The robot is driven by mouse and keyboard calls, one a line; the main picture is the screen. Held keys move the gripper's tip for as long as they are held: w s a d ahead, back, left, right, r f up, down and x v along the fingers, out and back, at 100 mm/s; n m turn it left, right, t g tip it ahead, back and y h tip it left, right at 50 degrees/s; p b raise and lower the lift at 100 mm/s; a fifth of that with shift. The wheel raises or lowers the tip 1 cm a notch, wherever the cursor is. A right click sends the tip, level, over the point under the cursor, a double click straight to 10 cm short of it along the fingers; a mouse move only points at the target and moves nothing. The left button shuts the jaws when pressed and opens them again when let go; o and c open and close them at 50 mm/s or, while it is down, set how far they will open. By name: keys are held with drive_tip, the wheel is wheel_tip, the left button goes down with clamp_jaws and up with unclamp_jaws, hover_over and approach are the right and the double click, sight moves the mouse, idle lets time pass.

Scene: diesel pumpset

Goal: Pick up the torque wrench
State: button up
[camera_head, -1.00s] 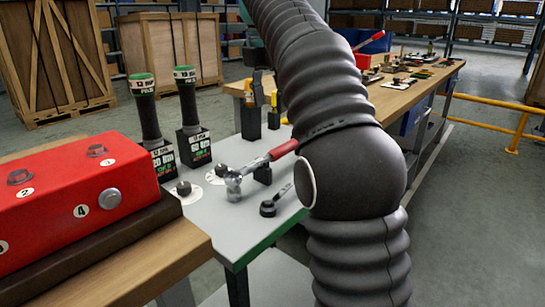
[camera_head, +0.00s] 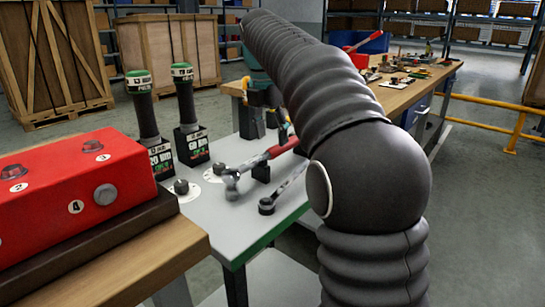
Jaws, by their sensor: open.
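The torque wrench (camera_head: 250,167) has a silver head and shaft and a red grip. It lies slanted across the grey bench top (camera_head: 215,222), its head toward the front left, with a small black support under it. My arm hides part of its far end. My gripper (camera_head: 266,100) is partly seen below the teal wrist part at the arm's end, above and behind the wrench and near the yellow-handled tools. It is open, apart from the wrench; its fingertips are hard to make out.
A second, dark-headed wrench (camera_head: 283,190) lies just in front. Two upright green-topped tools (camera_head: 188,115) stand in black holders at the left. A red numbered box (camera_head: 75,185) sits on the wooden table. Another workbench (camera_head: 405,92) with parts runs behind right.

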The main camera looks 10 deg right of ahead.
sight(273, 147)
drive_tip(key=shift+w+d+f+b, duration=0.15)
drive_tip(key=shift+f+b, duration=0.1)
drive_tip(key=shift+f, duration=0.95)
drive_tip(key=shift+w+d+f+b, duration=0.15)
drive_tip(key=shift+f+b, duration=0.05)
drive_tip(key=shift+f, duration=0.95)
drive_tip(key=shift+r, duration=0.1)
clamp_jaws()
